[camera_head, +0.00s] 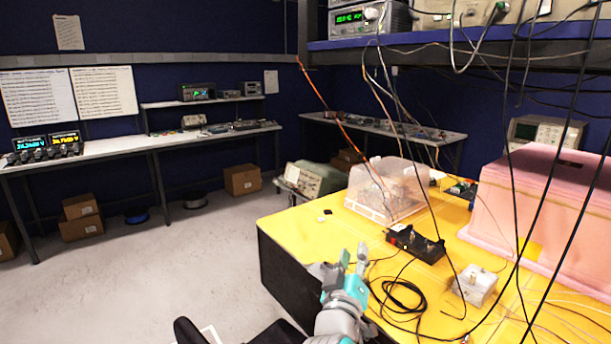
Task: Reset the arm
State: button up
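My gripper (353,258) shows at the lower middle of the head view, at the end of my grey and teal arm (342,312). It is in front of the yellow table's (295,232) left front part. Its two fingers point up and away, with a small gap visible between them. I see nothing held in it. Whether the fingertips are above the table surface or beside its edge is hard to tell.
On the yellow table are a clear plastic box (372,205), a black device (414,243), a coiled black cable (398,297), a small white box (474,285) and a pink foam enclosure (545,205). Cables hang at the right. The grey floor (170,270) at left is mostly open.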

jog(key=s+d+f+n+g+y, duration=0.1)
jog(key=s+d+f+y, duration=0.2)
jog(key=s+f, duration=1)
jog(key=s+d+f+n+g+y, duration=0.1)
jog(key=s+d+f+y, duration=0.15)
jog(key=s+f, duration=1)
jog(key=s+d+m+g, duration=0.2)
jog(key=s+m, duration=0.4)
jog(key=s, duration=2.2)
jog(key=shift+d, duration=0.6)
